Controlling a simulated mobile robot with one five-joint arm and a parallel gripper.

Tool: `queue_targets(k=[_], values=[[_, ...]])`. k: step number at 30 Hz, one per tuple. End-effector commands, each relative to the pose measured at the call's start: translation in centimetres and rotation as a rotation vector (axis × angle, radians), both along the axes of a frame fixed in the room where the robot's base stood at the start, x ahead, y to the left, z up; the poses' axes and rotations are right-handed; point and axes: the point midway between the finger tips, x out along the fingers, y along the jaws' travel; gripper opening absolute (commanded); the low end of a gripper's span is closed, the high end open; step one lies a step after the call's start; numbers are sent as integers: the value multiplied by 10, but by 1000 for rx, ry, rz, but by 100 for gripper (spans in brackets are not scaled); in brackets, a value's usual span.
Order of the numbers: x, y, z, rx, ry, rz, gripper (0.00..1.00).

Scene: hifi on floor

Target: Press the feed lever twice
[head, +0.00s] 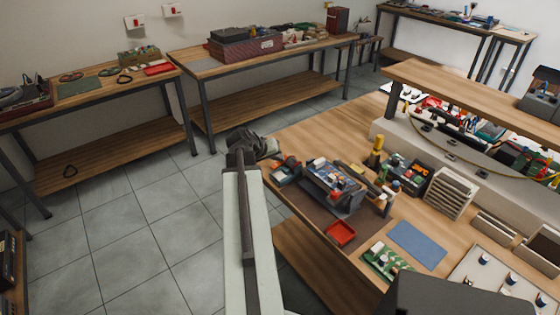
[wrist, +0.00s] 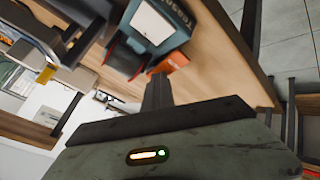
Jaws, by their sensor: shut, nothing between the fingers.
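My gripper (head: 252,144) is at the near left end of the wooden workbench in the head view, dark and partly hidden behind my own arm. In the wrist view my gripper (wrist: 157,88) shows as shut dark fingers with nothing between them. A teal and white device with a printed label (wrist: 160,22) lies just beyond the fingertips, with a red-orange block (wrist: 170,63) beside it. A larger blue-grey machine (head: 333,180) stands on a dark mat (head: 312,212) in the head view. I cannot make out for sure which part is the feed lever.
A small teal and red item (head: 286,171) sits near the bench edge. A red tray (head: 341,233), a green circuit board (head: 388,262) and a blue mat (head: 416,245) lie nearer. A yellow-topped bottle (head: 376,152) stands behind. Open tiled floor (head: 120,225) is at left.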

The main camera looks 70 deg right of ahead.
Motion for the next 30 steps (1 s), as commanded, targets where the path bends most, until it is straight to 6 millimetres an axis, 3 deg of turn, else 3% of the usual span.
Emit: queue_targets(k=[10, 21, 30], values=[[0, 1, 1, 3, 0, -1, 0], [0, 1, 23, 1, -1, 0, 0], [0, 1, 23, 1, -1, 0, 0]])
